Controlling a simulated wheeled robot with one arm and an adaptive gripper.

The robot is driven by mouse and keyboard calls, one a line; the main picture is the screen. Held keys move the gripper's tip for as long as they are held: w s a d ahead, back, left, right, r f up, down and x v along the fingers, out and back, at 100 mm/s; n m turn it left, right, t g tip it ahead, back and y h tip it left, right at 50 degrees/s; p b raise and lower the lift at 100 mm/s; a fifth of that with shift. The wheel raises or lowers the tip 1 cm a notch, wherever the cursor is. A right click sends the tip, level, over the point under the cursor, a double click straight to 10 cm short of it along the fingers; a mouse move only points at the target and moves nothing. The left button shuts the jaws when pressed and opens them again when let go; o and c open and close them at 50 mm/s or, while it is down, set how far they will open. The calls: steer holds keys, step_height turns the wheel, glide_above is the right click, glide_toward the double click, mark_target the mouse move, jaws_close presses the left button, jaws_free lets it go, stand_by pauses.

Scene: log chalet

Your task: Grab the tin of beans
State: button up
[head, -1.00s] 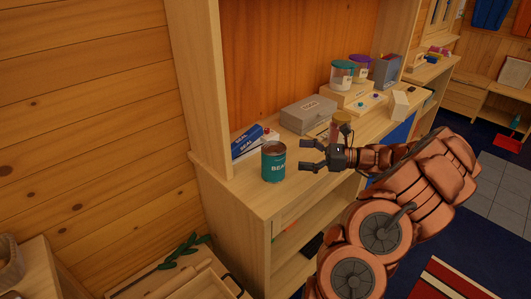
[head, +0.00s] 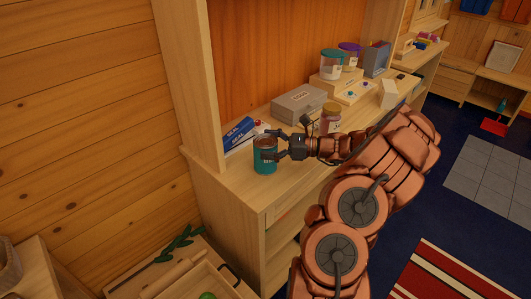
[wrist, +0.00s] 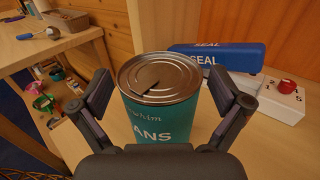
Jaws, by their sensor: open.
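The tin of beans (head: 264,160) is a teal can with a silver lid and white lettering. It stands upright near the left end of the wooden counter. In the wrist view the tin (wrist: 160,100) is centred between the two fingers of my gripper (wrist: 165,97), with its label facing the camera. My gripper (head: 276,147) is open, with a finger on each side of the tin. A small gap shows between the tin and the right finger; contact on the left is hard to tell.
A blue box marked SEAL (wrist: 225,58) lies behind the tin, near a white block with a red knob (wrist: 286,88). A grey case (head: 299,104) and a jar (head: 331,118) stand farther right. A wooden upright (head: 196,90) rises behind on the left.

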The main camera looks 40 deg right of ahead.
steer(key=shift+c, duration=0.3)
steer(key=c, duration=1.5)
